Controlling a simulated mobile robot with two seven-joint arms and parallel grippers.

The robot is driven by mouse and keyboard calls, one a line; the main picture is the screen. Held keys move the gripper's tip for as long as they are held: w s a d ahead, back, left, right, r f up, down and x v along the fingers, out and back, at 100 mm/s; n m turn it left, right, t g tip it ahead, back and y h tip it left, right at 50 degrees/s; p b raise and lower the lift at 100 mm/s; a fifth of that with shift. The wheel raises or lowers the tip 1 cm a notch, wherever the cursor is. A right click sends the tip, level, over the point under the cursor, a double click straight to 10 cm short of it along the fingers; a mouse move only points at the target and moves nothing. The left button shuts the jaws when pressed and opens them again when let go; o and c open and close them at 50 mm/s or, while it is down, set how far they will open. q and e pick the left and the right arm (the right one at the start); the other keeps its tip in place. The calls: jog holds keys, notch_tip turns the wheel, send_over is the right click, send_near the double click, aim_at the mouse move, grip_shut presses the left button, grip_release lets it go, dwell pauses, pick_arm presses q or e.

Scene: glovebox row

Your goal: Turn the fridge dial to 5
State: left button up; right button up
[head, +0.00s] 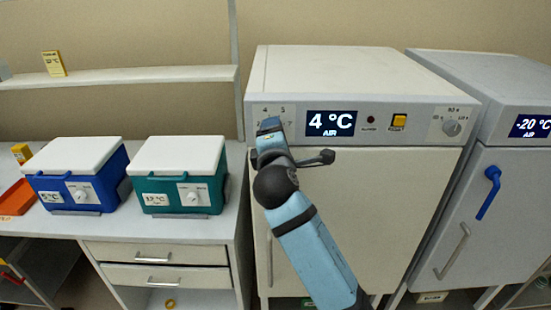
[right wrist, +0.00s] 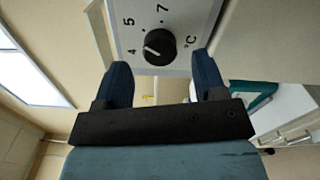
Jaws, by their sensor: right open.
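The fridge (head: 370,200) is a cream cabinet whose display (head: 331,123) reads 4 °C AIR. Its dial (right wrist: 160,46) is a round black knob on a pale plate with numbers around it, seen in the right wrist view. The white mark on the knob points toward the 4. In the head view my right arm hides the knob; only some scale numbers (head: 274,110) show above it. My right gripper (right wrist: 162,62) is open in front of the dial, its two blue fingers on either side and a little short of the knob. My left gripper is not in view.
An orange switch (head: 399,121) and a small knob (head: 452,128) sit farther right on the fridge panel. A grey -20 °C freezer (head: 508,210) with a blue handle stands at right. Blue (head: 78,185) and teal (head: 180,180) cool boxes stand on the left bench.

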jog(key=s+b, duration=0.1)
jog(key=s, duration=0.8)
jog(key=shift+s, duration=0.4)
